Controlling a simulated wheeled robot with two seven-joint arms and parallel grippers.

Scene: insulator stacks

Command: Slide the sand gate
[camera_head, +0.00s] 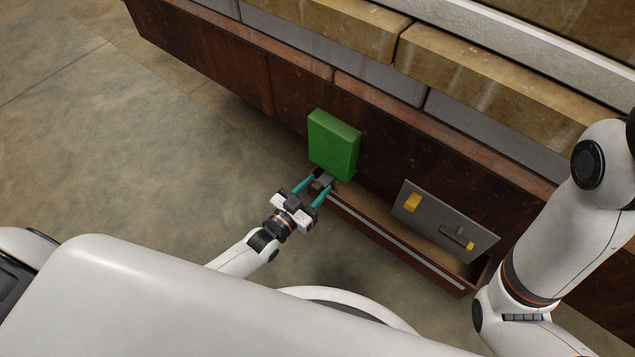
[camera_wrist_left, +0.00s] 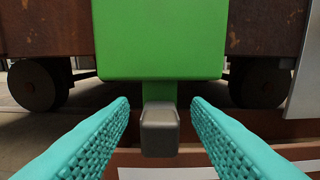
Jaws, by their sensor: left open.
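A green box (camera_head: 333,146) is on the side of the brown cart or wagon body (camera_head: 240,75). A short green stem (camera_wrist_left: 160,94) hangs under it, with a grey block-like knob (camera_wrist_left: 160,130) at its lower end. My left gripper (camera_head: 312,190) is open, its teal fingers pointing at the knob. In the left wrist view the knob lies between the two fingers, with a gap on each side. A grey plate (camera_head: 443,222) with a yellow piece (camera_head: 411,202) and a dark handle (camera_head: 457,237) is to the right. I cannot tell which part is the sand gate. My right gripper is out of view.
A long brown trough (camera_head: 385,241) with a pale strip runs low along the side, below the green box and plate. Wheels (camera_wrist_left: 37,86) show behind it. My right arm stands at the right. Open floor (camera_head: 130,150) lies to the left.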

